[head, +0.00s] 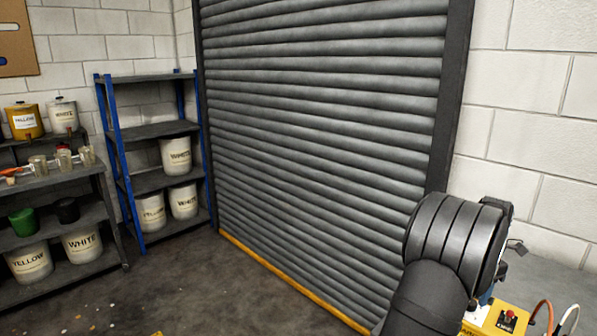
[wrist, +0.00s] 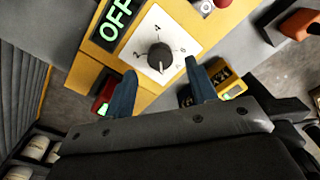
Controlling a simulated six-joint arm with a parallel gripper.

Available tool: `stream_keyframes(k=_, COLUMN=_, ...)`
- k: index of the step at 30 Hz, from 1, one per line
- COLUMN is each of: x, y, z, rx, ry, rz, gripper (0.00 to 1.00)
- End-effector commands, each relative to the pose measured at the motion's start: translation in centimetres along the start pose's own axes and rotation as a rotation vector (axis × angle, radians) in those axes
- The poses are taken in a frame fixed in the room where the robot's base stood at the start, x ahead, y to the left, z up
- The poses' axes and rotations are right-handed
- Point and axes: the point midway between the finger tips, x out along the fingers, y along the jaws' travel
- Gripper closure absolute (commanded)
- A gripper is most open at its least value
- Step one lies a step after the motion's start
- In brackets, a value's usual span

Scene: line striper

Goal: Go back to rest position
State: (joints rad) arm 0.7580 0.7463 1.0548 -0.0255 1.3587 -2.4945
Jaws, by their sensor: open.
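My gripper (wrist: 160,66) shows in the wrist view as two blue fingers, spread apart with nothing between them. Past the fingertips is a yellow control panel (wrist: 180,28) with a dark dial knob (wrist: 159,57) on a white numbered plate. I cannot tell whether the fingers touch the panel. A display (wrist: 115,20) on the panel reads OFF in green. In the head view my arm fills the lower right and hides most of the gripper. Part of the yellow machine (head: 486,323) with a red button (head: 508,314) shows beside the arm.
A closed grey roller shutter (head: 320,130) stands behind my arm. A blue-framed shelf (head: 150,130) and a dark rack (head: 60,195) on the left hold white and yellow buckets. The floor (head: 180,290) between them and my arm is mostly clear.

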Motion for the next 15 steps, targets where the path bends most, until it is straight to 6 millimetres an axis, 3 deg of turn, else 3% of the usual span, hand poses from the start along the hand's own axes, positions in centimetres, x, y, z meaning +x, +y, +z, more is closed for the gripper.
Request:
stream_keyframes(k=6, x=2.8, y=0.0, z=0.0, rx=0.0, ry=0.001, rz=-0.001, gripper=0.48)
stream_keyframes(k=15, x=3.5, y=0.0, z=0.0, rx=0.002, ry=0.0, rz=0.0, gripper=0.48)
